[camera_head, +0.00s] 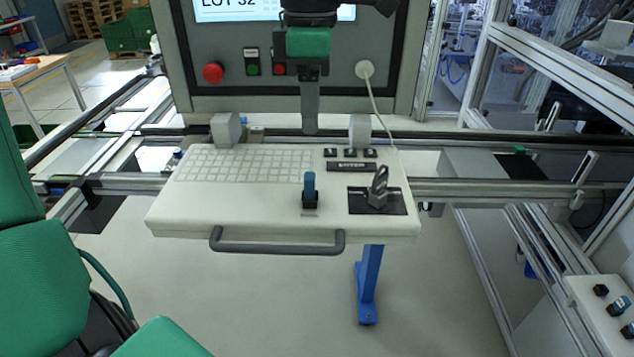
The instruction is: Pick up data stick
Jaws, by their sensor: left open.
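The data stick (310,185) appears to be the small blue piece standing upright in a dark socket on the white keyboard console (250,205), right of its middle. My left gripper (310,130) hangs from above with its fingers pointing down, seen edge-on, so one finger hides the other. It is open and empty. It shows above the stick in the picture, at the console's back edge, and does not touch the stick. My right gripper is not in view.
A grey lever (379,188) stands on a black plate right of the stick. A dark handle (278,246) runs along the console's front. Behind stands a grey panel (345,90) with a red button (213,73) and a white cable. Metal rails flank the console.

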